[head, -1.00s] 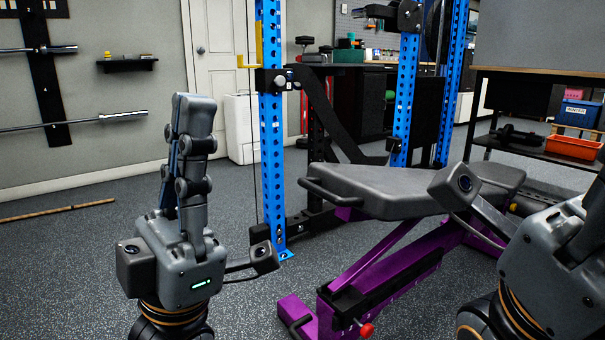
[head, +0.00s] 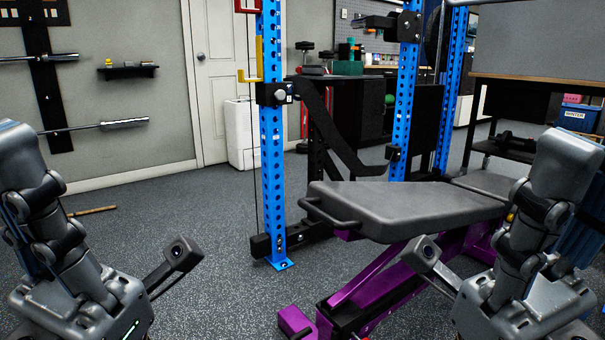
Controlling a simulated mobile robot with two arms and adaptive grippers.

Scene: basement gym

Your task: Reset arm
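My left gripper (head: 22,150) stands at the left edge of the head view, fingers pointing up and partly cut off by the frame. My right gripper (head: 562,160) stands at the right, fingers pointing up, in front of the right part of the weight bench. Both are seen side-on, so the gap between the fingers is hidden. I see no object held in either one.
A grey-padded bench (head: 405,208) with a purple frame stands between the grippers, partly behind the right one. A blue rack post (head: 272,150) stands behind its left end. A wooden stick (head: 90,211) lies on the floor at left. Open floor lies between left gripper and bench.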

